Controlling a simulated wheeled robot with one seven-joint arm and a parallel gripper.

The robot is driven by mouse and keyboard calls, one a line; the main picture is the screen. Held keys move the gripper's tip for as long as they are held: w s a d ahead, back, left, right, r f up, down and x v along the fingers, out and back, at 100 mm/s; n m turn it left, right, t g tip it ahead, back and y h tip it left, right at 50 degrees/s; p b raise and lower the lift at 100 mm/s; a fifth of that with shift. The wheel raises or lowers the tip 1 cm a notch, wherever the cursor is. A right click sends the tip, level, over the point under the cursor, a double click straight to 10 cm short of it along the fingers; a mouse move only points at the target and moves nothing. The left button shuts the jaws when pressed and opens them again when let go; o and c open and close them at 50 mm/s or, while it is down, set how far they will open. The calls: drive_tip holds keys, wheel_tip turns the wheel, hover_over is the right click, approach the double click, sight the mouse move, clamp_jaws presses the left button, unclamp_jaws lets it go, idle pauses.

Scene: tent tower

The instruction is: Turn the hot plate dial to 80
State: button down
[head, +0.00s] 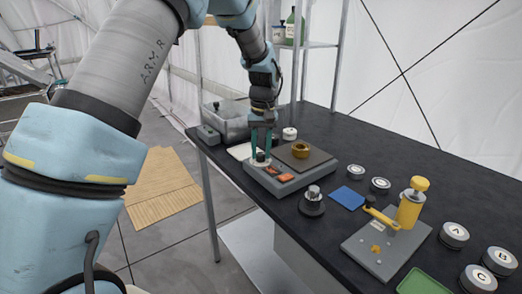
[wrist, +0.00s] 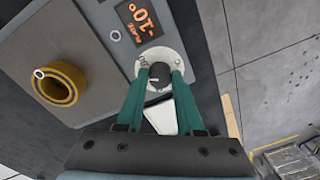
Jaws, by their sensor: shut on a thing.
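The hot plate (head: 297,186) is a grey box with a dark top, near the table's left end. An orange display (wrist: 139,22) beside the dial appears to read "PLATE" and -10°.
A brass ring (head: 300,150) sits on the hot plate's top. A grey bin (head: 232,122) stands behind it. A black knobbed object (head: 312,201), blue pad (head: 347,197) and yellow press (head: 409,208) stand to the right, with several labelled round weights.

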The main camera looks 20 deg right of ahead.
sight(262, 154)
drive_tip(key=m, duration=0.6)
drive_tip(key=shift+m, duration=0.3)
idle(0.4)
drive_tip(key=c, duration=0.5)
unclamp_jaws()
drive_tip(key=shift+c, duration=0.2)
wheel_tip(262, 154, up, 11)
drive_tip(key=b, duration=0.2)
drive_tip(key=shift+s, duration=0.2)
drive_tip(key=shift+d+f, duration=0.1)
